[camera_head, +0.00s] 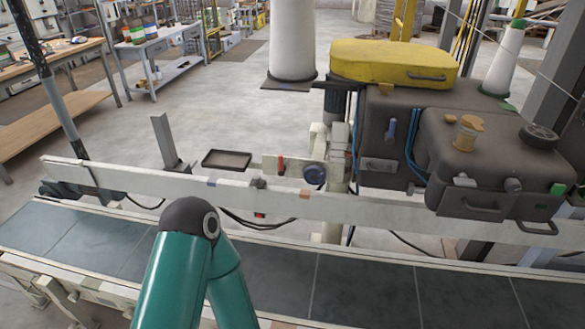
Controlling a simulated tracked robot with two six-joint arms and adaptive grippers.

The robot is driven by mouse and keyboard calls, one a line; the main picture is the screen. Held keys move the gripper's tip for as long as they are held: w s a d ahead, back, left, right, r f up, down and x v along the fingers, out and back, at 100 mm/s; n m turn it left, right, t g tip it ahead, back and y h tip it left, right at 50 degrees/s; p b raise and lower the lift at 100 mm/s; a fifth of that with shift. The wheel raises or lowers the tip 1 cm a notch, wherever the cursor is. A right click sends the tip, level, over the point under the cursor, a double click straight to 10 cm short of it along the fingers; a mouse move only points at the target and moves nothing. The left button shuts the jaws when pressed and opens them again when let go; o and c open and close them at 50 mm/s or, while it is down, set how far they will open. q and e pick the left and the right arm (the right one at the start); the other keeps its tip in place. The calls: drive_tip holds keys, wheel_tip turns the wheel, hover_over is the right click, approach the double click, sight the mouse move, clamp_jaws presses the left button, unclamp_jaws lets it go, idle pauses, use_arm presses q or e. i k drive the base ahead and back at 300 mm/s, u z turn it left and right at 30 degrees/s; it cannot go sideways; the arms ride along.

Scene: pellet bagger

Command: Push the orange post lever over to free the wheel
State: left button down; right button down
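An orange-tan lever (466,131) on a short post stands on top of the dark machine housing at the right. Its cap sits over the post and looks upright. A dark wheel (540,135) lies on the same housing, to the right of the lever and apart from it. No gripper shows in this view. A teal arm of mine with a dark elbow rises from the bottom edge, left of centre, over the conveyor and far from the lever. Its gripper is out of frame.
The grey conveyor (365,292) runs across the front, with a pale rail (220,187) behind it. A yellow cover (392,62) tops the machine. A red handle (281,165) and a dark tray (227,159) sit behind the rail.

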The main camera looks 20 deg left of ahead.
sight(282, 170)
drive_tip(key=u, duration=0.05)
drive_tip(key=i, duration=0.9)
drive_tip(key=z, duration=0.05)
